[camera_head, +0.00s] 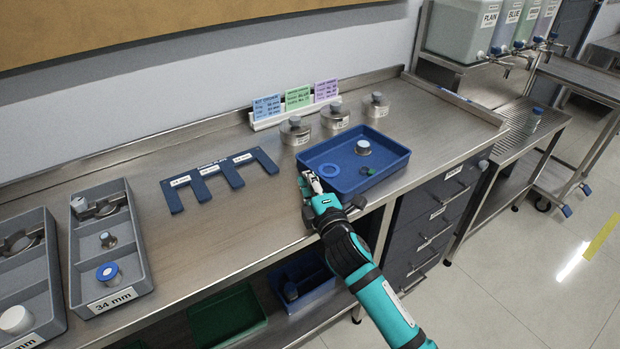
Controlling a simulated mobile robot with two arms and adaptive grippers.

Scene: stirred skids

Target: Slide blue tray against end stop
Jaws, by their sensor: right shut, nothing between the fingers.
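The blue tray (395,164) sits flat on the steel bench, near its front edge. In it are a grey weight-like piece with a pale top (362,147), a light blue ring (329,170) and a small green piece (369,171). My right gripper (308,184) is shut and empty at the tray's left wall, near the front left corner. I cannot tell whether it touches the wall. A raised steel lip (455,98), possibly the end stop, runs along the bench's right end, with a gap between it and the tray. My left gripper is out of view.
Several metal weights (295,131) stand behind the tray, before coloured cards (298,97). A blue slotted gauge (220,177) lies to the left, and grey compartment trays (140,262) stand further left. Bench between the blue tray and the right lip is clear.

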